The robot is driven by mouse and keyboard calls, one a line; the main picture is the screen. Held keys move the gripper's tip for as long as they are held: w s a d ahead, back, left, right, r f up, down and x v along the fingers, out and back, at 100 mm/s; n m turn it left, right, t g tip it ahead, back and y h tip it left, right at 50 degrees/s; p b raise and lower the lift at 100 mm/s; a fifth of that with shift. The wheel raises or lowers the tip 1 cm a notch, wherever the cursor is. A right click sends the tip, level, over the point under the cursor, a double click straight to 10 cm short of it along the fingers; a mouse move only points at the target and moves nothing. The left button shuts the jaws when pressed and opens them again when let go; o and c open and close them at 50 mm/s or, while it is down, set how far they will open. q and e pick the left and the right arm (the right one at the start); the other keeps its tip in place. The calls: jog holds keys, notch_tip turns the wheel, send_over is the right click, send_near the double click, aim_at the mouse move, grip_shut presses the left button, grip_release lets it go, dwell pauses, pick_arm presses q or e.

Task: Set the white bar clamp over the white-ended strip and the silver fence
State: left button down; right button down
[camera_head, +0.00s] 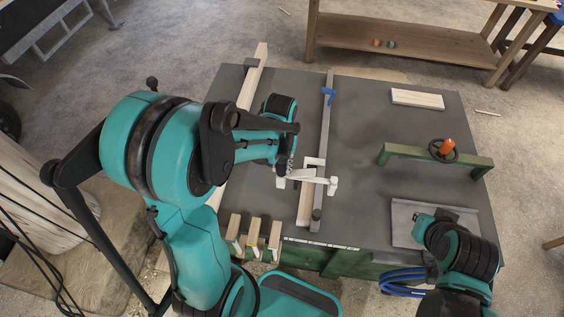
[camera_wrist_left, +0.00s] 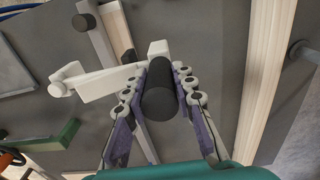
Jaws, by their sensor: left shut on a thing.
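My left gripper (camera_head: 287,168) is shut on the dark cylindrical handle of the white bar clamp (camera_head: 318,180). The handle lies between the fingers (camera_wrist_left: 160,92) in the left wrist view, with the clamp's pale bar (camera_wrist_left: 108,82) reaching left. In the head view the clamp lies across the white-ended strip (camera_head: 305,208) and toward the silver fence (camera_head: 325,140), whose long bar runs beside the strip. I cannot tell whether the clamp touches them. My right gripper (camera_head: 432,220) is at the lower right, over a grey plate; its fingers are unclear.
A blue clamp (camera_head: 328,96) sits on the fence's far part. A long pale board (camera_head: 252,78) lies to the left. Several wood blocks (camera_head: 254,236) stand at the front edge. A green frame with an orange knob (camera_head: 447,147) and a pale block (camera_head: 417,98) are at the right.

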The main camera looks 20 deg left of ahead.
aim_at(281, 181)
pick_arm(q)
jog(key=shift+f+b, duration=1.45)
jog(key=shift+f, duration=0.65)
jog(key=shift+f+b, duration=2.85)
jog(key=shift+f, duration=0.2)
jog(key=c, duration=0.7)
grip_release()
jog(key=shift+r, duration=0.15)
jog(key=shift+r+p, duration=3.5)
jog(key=shift+r, duration=0.9)
